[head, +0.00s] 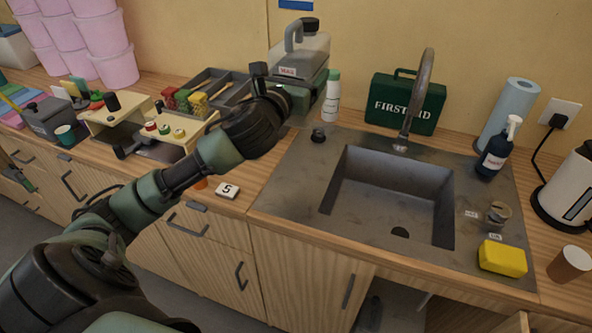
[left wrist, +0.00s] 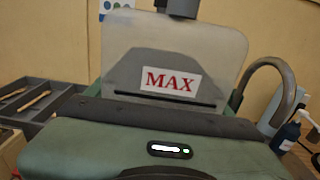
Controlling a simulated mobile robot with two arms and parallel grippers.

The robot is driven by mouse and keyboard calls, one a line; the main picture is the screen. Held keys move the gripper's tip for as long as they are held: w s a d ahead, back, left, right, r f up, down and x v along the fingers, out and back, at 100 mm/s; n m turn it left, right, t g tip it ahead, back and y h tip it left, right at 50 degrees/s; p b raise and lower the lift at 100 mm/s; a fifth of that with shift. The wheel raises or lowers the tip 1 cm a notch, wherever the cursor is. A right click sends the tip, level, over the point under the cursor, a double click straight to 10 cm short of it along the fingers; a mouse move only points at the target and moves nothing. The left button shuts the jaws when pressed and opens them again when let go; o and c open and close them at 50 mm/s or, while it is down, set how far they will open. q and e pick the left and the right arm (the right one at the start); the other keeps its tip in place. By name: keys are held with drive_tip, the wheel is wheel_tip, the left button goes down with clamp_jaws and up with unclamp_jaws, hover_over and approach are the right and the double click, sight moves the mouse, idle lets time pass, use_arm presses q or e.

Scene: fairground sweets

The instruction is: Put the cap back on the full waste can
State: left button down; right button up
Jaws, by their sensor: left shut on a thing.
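The waste can (head: 312,48) is a pale translucent container with a grey handle and a red "MAX" label, at the back of the counter left of the sink. In the left wrist view the can (left wrist: 215,48) fills the middle, straight ahead and close. My left gripper (head: 300,97) is in front of the can's lower part. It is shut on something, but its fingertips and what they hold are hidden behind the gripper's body. My right gripper is not in view.
A white bottle with a green top (head: 331,100) stands just right of my gripper. The green first-aid case (head: 404,103) and tap (head: 412,105) are farther right. A grey tray (head: 222,82) and a wooden stand (head: 185,140) are left. The sink basin (head: 390,195) is empty.

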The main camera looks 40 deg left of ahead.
use_arm(q)
drive_tip(key=shift+r, duration=0.35)
drive_tip(key=shift+d+f, duration=0.1)
drive_tip(key=shift+f, duration=0.3)
wheel_tip(320, 180, down, 15)
drive_tip(key=b, duration=0.1)
drive_tip(key=shift+f, duration=0.2)
drive_tip(key=shift+f+b, duration=0.45)
drive_tip(key=shift+f, duration=1.5)
drive_tip(key=shift+f, duration=0.1)
